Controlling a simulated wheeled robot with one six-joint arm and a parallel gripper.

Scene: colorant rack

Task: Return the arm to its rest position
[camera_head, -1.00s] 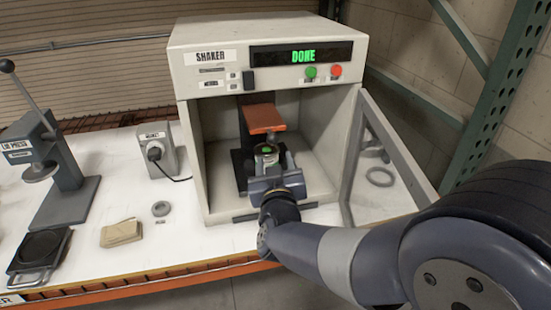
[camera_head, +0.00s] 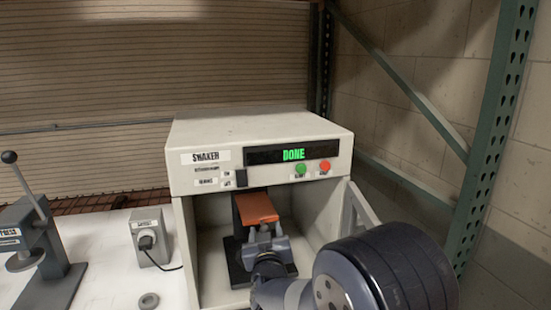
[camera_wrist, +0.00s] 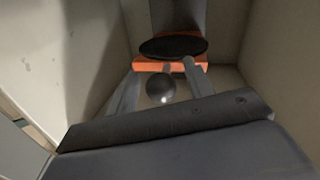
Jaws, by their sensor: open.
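My gripper (camera_head: 264,235) is inside the open front of the shaker (camera_head: 188,163), just in front of and below the orange clamp plate (camera_head: 256,207). Its two fingers point up and inward. In the wrist view my gripper (camera_wrist: 160,82) is open. A dark round knob (camera_wrist: 161,88) shows between the fingers; I cannot tell whether they touch it. Beyond it are a black disc (camera_wrist: 172,47) and the orange plate's edge (camera_wrist: 143,64). The shaker's display (camera_head: 293,154) reads DONE in green. No can shows in either current view.
The shaker's side walls (camera_wrist: 95,50) stand close on both sides of my gripper. Its door (camera_head: 358,207) is open on the right. A lid press (camera_head: 38,240) and a grey switch box (camera_head: 150,238) stand left on the white bench. A green rack post (camera_head: 488,125) rises at right.

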